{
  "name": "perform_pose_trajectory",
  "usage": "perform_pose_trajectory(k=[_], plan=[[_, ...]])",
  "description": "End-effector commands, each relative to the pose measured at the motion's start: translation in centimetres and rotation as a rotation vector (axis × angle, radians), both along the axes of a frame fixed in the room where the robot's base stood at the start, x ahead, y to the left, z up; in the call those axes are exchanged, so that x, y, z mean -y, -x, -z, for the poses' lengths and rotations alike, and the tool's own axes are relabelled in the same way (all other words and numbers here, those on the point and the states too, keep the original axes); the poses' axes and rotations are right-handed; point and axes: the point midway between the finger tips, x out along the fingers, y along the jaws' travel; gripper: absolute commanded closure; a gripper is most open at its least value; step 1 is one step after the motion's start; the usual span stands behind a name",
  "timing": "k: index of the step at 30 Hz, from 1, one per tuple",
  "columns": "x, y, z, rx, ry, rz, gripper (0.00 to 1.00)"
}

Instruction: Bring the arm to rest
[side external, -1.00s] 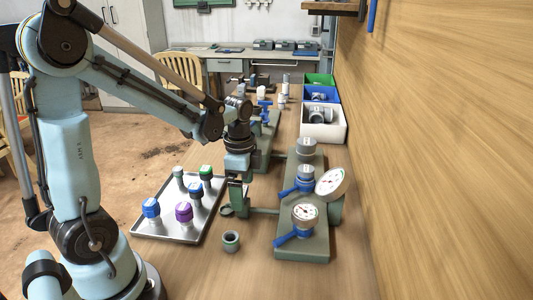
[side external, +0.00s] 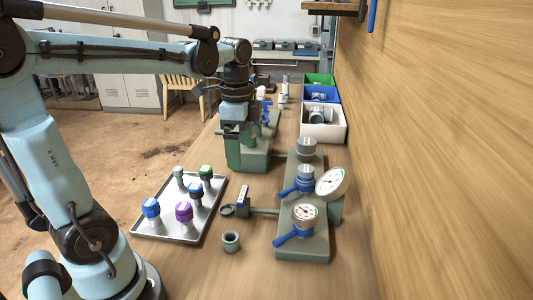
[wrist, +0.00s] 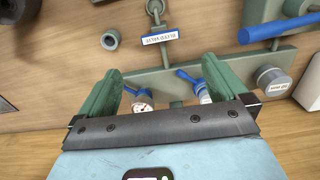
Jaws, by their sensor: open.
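My gripper (side external: 247,160) is raised above the bench in the side external view, pointing down. In the wrist view its two green fingers (wrist: 163,85) stand wide apart with nothing held between them. Below it in the side external view, a small upright label plate (side external: 243,198) sits on the pipe stub of the green manifold (side external: 303,244). The plate also shows in the wrist view (wrist: 160,37), clear of the fingers. My gripper partly hides the fixture behind it.
A metal tray (side external: 158,232) with several coloured-cap fittings lies at left. A loose collar (side external: 231,241) stands near it. The manifold carries blue-handled valves and a white-faced gauge (side external: 332,182). White, blue and green bins (side external: 324,131) line the wooden wall at right.

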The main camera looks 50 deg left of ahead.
Motion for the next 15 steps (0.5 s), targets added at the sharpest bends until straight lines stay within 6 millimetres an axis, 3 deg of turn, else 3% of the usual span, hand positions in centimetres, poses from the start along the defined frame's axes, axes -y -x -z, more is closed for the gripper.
perform_pose_trajectory(k=[10, 15], plan=[[0.1, 0.0, 0.0, 0.005, -0.001, -0.005, 0.0], [1.4, 0.6, 0.3, 0.086, -0.013, -0.106, 0.0]])
